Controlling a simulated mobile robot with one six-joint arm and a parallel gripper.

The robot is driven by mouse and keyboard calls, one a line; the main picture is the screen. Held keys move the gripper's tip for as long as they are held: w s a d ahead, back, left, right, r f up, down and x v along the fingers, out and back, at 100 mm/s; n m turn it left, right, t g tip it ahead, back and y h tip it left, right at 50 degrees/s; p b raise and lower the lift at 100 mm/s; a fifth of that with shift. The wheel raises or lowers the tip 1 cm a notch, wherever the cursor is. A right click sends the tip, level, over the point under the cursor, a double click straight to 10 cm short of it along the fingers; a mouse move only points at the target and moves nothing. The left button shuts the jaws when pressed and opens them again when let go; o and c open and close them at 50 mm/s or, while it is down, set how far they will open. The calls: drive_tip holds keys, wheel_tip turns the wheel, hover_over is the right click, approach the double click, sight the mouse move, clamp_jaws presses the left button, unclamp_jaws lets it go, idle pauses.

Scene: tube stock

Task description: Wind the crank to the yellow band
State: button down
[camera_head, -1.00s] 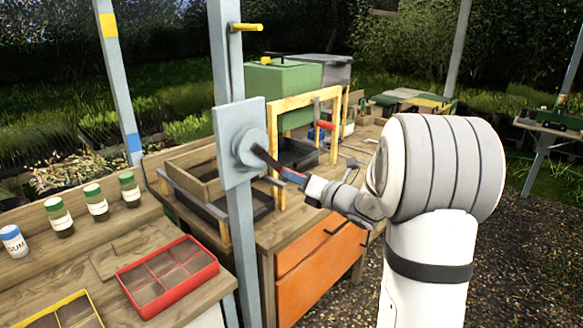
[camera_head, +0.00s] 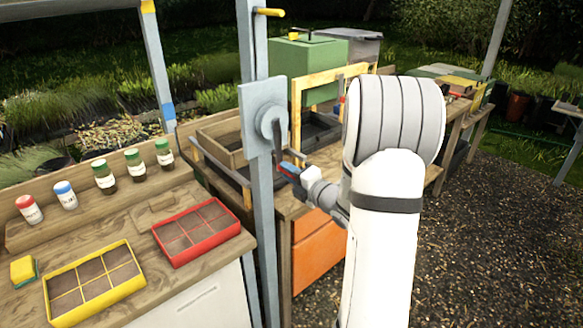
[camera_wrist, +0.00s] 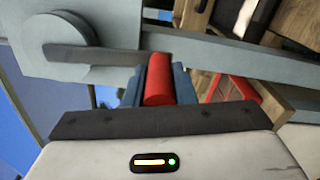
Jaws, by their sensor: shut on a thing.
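The crank has a round grey hub (camera_head: 270,121) on a plate fixed to a grey post. Its dark crank arm (camera_head: 277,146) points downward and slightly right from the hub. My gripper (camera_head: 292,172) is shut on the red crank handle (camera_head: 287,166) at the arm's end. In the wrist view the red handle (camera_wrist: 158,82) sits between blue-grey fingers, and the crank arm (camera_wrist: 95,55) runs left to the hub (camera_wrist: 55,40). A yellow band (camera_head: 147,6) is high on the left post, at the picture's top edge. A blue band (camera_head: 168,112) is lower on that post.
A yellow peg (camera_head: 270,12) sticks out of the crank's post above the plate. The left bench holds a red tray (camera_head: 197,232), a yellow tray (camera_head: 95,285), several jars and a sponge (camera_head: 23,270). An orange-fronted workbench (camera_head: 318,250) stands behind the post.

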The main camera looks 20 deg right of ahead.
drive_tip(key=shift+a, duration=0.15)
idle(0.3)
drive_tip(key=c, duration=1.2)
unclamp_jaws()
drive_tip(key=shift+s+f, duration=0.1)
drive_tip(key=shift+s, duration=0.2)
drive_tip(key=b+v, duration=0.1)
drive_tip(key=v, duration=0.6)
drive_tip(key=shift+s, duration=0.1)
